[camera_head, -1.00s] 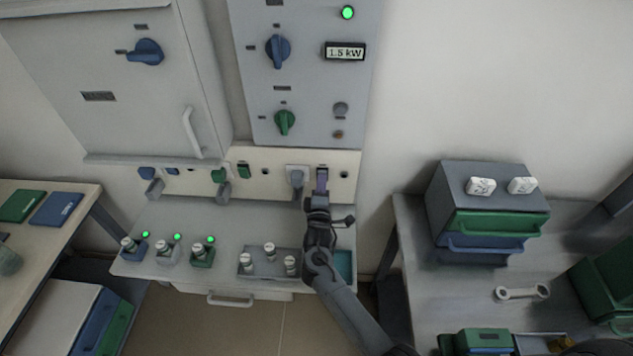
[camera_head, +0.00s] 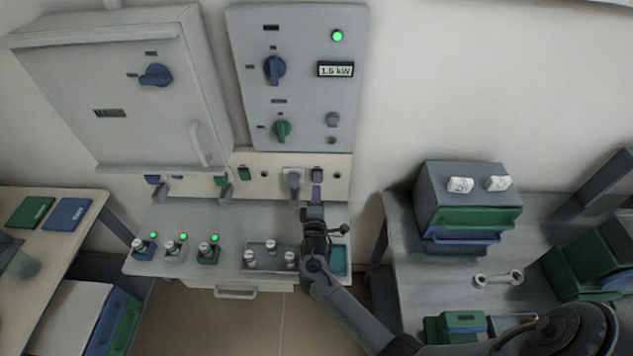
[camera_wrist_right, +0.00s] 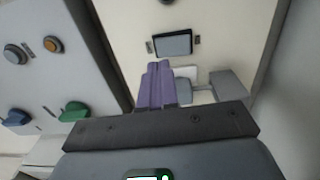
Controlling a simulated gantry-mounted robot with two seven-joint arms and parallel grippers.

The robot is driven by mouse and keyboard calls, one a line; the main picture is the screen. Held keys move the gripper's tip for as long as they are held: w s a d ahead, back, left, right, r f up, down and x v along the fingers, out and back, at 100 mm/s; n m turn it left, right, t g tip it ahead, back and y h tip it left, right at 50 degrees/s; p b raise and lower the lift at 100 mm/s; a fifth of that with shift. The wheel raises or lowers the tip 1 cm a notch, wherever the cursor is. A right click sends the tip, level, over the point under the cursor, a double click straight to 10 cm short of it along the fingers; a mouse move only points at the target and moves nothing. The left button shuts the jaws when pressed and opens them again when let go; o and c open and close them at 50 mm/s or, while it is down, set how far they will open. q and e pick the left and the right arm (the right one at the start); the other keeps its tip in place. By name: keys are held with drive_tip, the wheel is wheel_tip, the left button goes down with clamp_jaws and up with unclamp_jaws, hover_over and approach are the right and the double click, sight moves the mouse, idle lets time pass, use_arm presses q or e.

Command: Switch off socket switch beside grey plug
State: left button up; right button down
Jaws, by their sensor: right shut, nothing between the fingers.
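The grey plug (camera_head: 294,181) sits in a white socket on the cream strip below the control panel. The dark socket switch (camera_head: 317,174) is just to its right. In the right wrist view the switch (camera_wrist_right: 173,45) shows as a dark rectangular rocker, and the grey plug (camera_wrist_right: 190,90) is partly hidden behind my fingers. My right gripper (camera_head: 316,192) is shut and empty, with its purple fingertips just below the switch. In the wrist view the fingertips (camera_wrist_right: 156,85) appear apart from the switch face. Whether the switch is on or off I cannot tell. My left gripper is not in view.
A drawer unit (camera_head: 467,205) stands on the right table. The wall above that table is clear.

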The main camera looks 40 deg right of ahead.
drive_tip(key=r+p+v, duration=0.1)
drive_tip(key=v, duration=0.7)
drive_tip(key=shift+s+a, duration=0.2)
drive_tip(key=shift+a, duration=0.05)
drive_tip(key=shift+s, duration=0.1)
